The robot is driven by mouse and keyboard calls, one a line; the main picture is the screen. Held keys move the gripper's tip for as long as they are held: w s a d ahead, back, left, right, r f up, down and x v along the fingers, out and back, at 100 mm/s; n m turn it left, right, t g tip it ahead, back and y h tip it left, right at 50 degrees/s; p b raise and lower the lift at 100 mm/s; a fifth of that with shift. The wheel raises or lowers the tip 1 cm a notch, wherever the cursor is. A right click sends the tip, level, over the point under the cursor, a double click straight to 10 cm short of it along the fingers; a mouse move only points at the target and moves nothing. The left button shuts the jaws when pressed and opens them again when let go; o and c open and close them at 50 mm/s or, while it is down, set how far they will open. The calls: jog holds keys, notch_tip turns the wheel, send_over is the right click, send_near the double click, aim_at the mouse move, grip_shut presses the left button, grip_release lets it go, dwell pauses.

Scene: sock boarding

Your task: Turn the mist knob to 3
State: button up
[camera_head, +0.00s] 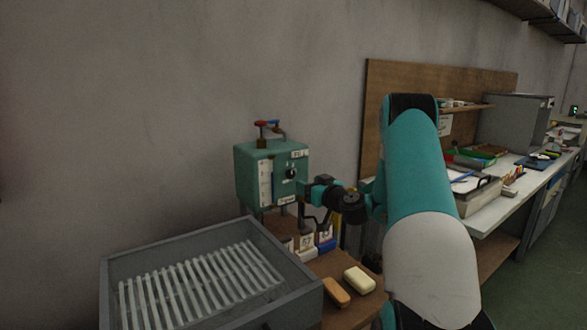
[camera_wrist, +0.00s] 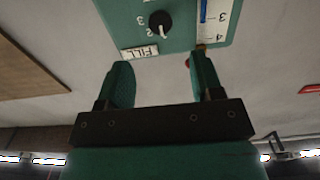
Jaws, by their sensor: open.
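A teal box (camera_head: 248,176) stands by the wall in the head view. On its front is a round black knob (camera_head: 291,173), also near the top of the wrist view (camera_wrist: 160,21). The wrist view is upside down. Digits 2 and 3 show beside the knob, and a white mark is on its edge; its exact setting is unclear. A label reading FILL (camera_wrist: 140,52) is near the knob. My gripper (camera_head: 312,186) is just in front of the box, to the knob's lower right. In the wrist view my gripper (camera_wrist: 163,65) is open and empty, apart from the knob.
A white scale (camera_head: 265,183) with a blue column is on the box, and a red-handled valve (camera_head: 266,124) is on top. Below are a slatted grey tray (camera_head: 115,282), an orange bar (camera_head: 336,292) and a cream bar (camera_head: 359,280). A cluttered bench (camera_head: 497,212) is at right.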

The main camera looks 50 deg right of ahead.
aim_at(292, 175)
jog(key=p+x, duration=0.3)
jog(key=x, duration=0.6)
jog(key=c, duration=0.9)
